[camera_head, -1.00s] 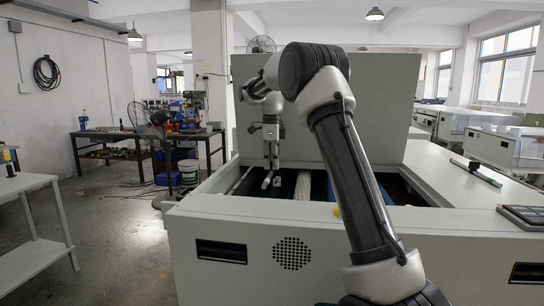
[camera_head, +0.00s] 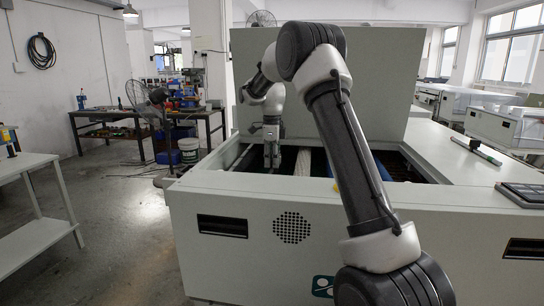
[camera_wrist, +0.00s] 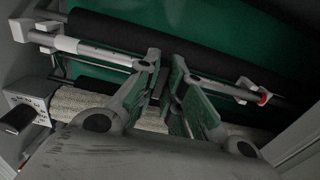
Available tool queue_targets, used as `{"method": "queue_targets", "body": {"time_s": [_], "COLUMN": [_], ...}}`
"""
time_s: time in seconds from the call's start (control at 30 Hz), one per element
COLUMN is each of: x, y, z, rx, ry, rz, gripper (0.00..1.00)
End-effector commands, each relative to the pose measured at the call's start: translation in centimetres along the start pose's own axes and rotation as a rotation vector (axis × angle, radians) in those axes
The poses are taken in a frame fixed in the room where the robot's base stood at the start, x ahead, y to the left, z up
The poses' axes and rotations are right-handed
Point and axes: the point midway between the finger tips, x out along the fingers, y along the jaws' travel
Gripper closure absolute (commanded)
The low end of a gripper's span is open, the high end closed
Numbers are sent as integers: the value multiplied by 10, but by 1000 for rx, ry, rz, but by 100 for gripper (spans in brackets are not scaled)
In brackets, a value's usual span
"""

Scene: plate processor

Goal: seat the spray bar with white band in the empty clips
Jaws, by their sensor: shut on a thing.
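My gripper (camera_head: 271,160) is down in the open tank of the machine in the head view. In the wrist view my gripper (camera_wrist: 166,66) is nearly closed, shut on a slim grey bar. This spray bar (camera_wrist: 106,53) runs slantwise across the picture, with a white band (camera_wrist: 68,43) toward its left end. A small red ring (camera_wrist: 262,99) shows on the rod at the right; I cannot tell whether it is the same bar. A pale block (camera_wrist: 20,29) stands at the bar's left end. My fingers hide the bar's middle, and seating in the clips is unclear.
A black roller (camera_wrist: 110,30) lies beside the bar, over a green surface (camera_wrist: 215,25). A pale textured roller (camera_wrist: 85,104) lies on the other side. The tank wall (camera_head: 200,176) surrounds the opening. A raised lid (camera_head: 390,80) stands behind. Another slim bar (camera_head: 477,151) lies on the right top.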

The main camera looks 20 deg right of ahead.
Motion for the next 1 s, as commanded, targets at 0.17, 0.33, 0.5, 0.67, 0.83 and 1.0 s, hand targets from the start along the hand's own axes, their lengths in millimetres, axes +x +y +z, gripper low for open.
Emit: {"method": "queue_targets", "body": {"time_s": [0.17, 0.33, 0.5, 0.67, 0.83, 1.0], "x": [5, 6, 6, 6, 6, -1], "y": [0, 0, 0, 0, 0, 0], "z": [0, 0, 0, 0, 0, 0], "rx": [0, 0, 0, 0, 0, 0], "ry": [0, 0, 0, 0, 0, -1], "rz": [-1, -1, -1, 0, 0, -1], "gripper": [100, 100, 82, 64, 64, 64]}}
